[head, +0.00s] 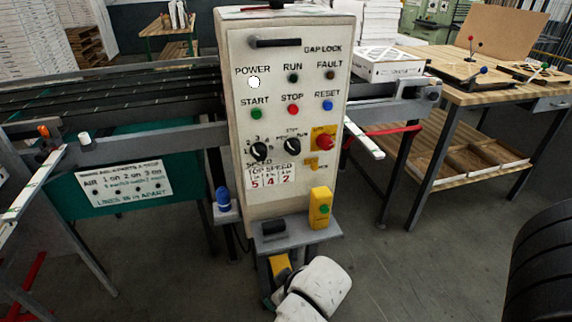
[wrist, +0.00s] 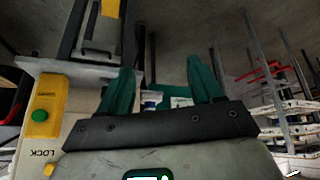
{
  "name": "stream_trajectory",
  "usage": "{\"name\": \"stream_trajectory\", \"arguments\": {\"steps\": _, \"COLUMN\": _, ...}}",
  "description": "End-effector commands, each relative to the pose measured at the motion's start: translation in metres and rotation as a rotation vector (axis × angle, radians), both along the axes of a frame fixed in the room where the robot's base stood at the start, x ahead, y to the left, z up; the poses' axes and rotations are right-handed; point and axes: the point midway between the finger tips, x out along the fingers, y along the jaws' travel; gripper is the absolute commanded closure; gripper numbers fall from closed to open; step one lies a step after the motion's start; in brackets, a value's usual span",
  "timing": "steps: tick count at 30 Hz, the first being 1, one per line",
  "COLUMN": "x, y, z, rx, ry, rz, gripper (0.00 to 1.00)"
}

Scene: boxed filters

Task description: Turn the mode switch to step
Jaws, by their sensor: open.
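The mode switch (head: 292,146) is a black rotary knob on the front of the pale control cabinet (head: 240,110) in the head view. "STEP" is printed above it and "RUN" to its right; which way its pointer faces is too small to tell. A similar black speed knob (head: 259,151) sits to its left. My gripper (wrist: 162,85) has two dark green fingers, spread apart with nothing between them in the wrist view. In the head view my white arm end is low in front of the cabinet, well below the switch. The switch does not show in the wrist view.
A red emergency-stop knob (head: 323,142) is right of the switch. A yellow box with a green button (head: 320,208) stands on a grey shelf (head: 297,236) below the panel. A blue-capped item (head: 223,197) is at lower left. A wooden workbench (head: 490,85) stands to the right.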

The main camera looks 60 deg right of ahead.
Motion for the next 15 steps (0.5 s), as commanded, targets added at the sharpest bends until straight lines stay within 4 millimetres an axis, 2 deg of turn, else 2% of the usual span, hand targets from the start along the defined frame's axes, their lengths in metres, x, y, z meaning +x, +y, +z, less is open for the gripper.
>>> {"name": "stream_trajectory", "arguments": {"steps": 8, "x": 0.032, "y": -0.062, "z": 0.035, "rx": -0.116, "ry": -0.266, "rz": -0.172, "gripper": 0.35}}
{"name": "stream_trajectory", "arguments": {"steps": 11, "x": 0.04, "y": -0.093, "z": 0.058, "rx": -0.184, "ry": -0.393, "rz": -0.247, "gripper": 0.35}}
{"name": "stream_trajectory", "arguments": {"steps": 15, "x": 0.041, "y": -0.148, "z": 0.107, "rx": -0.327, "ry": -0.617, "rz": -0.359, "gripper": 0.35}}
